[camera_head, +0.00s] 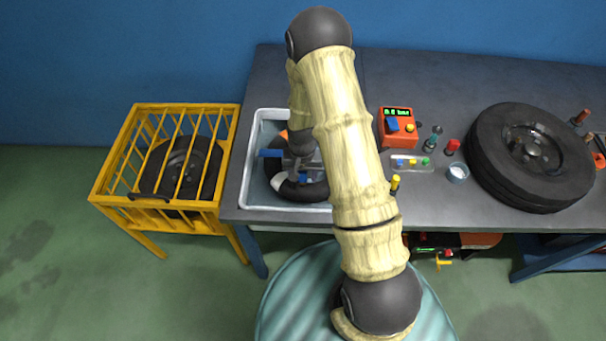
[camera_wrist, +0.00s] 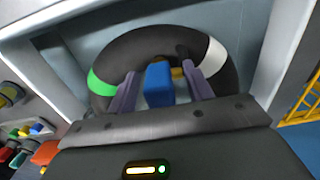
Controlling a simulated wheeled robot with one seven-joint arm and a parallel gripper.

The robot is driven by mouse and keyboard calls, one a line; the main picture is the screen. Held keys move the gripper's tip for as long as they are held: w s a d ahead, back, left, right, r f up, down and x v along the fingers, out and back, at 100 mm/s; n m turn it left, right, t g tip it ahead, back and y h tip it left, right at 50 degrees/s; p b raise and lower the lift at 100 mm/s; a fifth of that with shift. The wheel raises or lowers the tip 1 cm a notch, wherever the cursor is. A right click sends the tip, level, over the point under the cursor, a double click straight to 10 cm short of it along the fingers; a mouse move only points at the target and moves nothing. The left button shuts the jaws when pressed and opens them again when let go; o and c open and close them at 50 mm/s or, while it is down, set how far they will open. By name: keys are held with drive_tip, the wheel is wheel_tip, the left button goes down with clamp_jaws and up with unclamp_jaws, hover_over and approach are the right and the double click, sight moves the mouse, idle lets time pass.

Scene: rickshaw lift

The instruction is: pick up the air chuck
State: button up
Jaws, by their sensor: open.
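A blue block-like part with yellow and a dark piece at its far end, which may be the air chuck (camera_wrist: 159,84), shows in the wrist view over the black ring. My gripper (camera_wrist: 160,74) is open, with one finger on each side of this blue part. I cannot tell whether the fingers touch it. In the head view my gripper (camera_head: 298,168) is down over the pale-rimmed basin, and my arm hides part of that area. The black ring (camera_wrist: 137,47), with a green band and a white band, lies in the basin around the blue part.
The basin's pale rim (camera_head: 247,165) surrounds my gripper closely. A yellow cage (camera_head: 108,185) holding a tyre stands left of the workbench (camera_head: 440,85). An orange box (camera_head: 397,127), small bottles, a small parts tray and a large wheel (camera_head: 490,160) stand to the right.

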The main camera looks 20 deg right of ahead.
drive_tip(key=c, duration=1.1)
drive_tip(key=shift+o, duration=0.2)
drive_tip(key=shift+r, duration=0.1)
drive_tip(key=shift+w+r, duration=0.1)
drive_tip(key=shift+r, duration=0.55)
wheel_tip(320, 180, up, 9)
drive_tip(key=shift+f+b, duration=0.2)
drive_tip(key=shift+b, duration=1)
drive_tip(key=shift+f, duration=0.1)
